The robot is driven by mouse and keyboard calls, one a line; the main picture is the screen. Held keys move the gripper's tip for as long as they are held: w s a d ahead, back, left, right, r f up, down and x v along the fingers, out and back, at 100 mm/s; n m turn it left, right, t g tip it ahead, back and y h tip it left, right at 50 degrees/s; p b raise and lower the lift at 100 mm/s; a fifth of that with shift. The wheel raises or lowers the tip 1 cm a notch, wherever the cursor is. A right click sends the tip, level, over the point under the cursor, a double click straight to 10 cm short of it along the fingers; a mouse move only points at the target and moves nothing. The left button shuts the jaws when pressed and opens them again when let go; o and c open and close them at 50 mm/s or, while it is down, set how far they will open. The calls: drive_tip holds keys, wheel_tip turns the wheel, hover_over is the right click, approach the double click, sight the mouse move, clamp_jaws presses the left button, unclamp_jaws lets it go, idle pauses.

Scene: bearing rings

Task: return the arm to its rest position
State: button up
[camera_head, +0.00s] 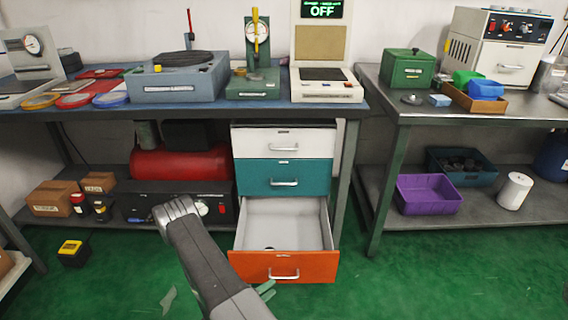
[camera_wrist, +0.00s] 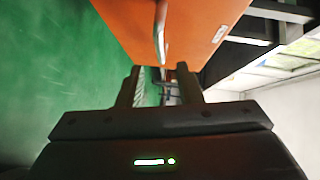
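My gripper (camera_wrist: 158,72) shows in the wrist view with its two dark fingers apart and nothing held between them. The orange drawer front (camera_wrist: 185,25) is just beyond the fingertips, with its metal handle (camera_wrist: 160,35) in line with the gap. I cannot tell whether the fingers touch it. In the head view my arm (camera_head: 205,260) reaches down in front of the cabinet's left side, and its end is mostly hidden low beside the orange drawer (camera_head: 250,268). That drawer is pulled out, with a small dark thing (camera_head: 269,247) inside.
The teal drawer (camera_head: 284,178) and white drawer (camera_head: 285,140) above are shut. A steel bench (camera_head: 400,108) stands right, with a purple bin (camera_head: 428,194) on its lower shelf. A yellow-topped box (camera_head: 72,250) sits on the floor at left. Green floor at right is clear.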

sight(283, 278)
drive_tip(key=shift+b+x, duration=0.75)
drive_tip(key=shift+x, duration=2.85)
drive_tip(key=shift+d, duration=0.15)
